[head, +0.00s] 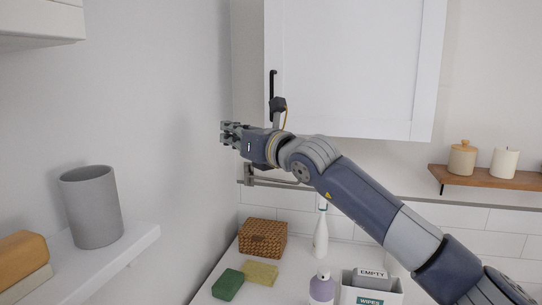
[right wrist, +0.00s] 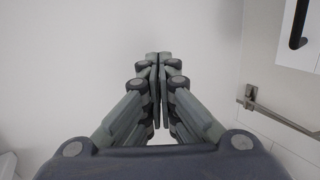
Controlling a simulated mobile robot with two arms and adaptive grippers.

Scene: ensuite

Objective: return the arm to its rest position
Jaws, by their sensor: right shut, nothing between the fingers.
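My right arm reaches in from the lower right of the head view, stretched up and to the left. My right gripper (head: 230,133) is at its end, raised high in front of the wall cabinet's left side and pointing left toward the wall. In the right wrist view the fingers of the gripper (right wrist: 158,95) are closed together with nothing between them. Pale bare wall fills most of the view beyond them. My left gripper does not show in either view.
A white wall cabinet (head: 350,65) with a black handle hangs behind the arm. A towel bar (head: 270,182) is below it. The counter holds a wicker basket (head: 262,239), sponges (head: 228,284), bottles (head: 321,232) and a box (head: 371,293). A left shelf (head: 110,262) bears a grey cup (head: 92,207).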

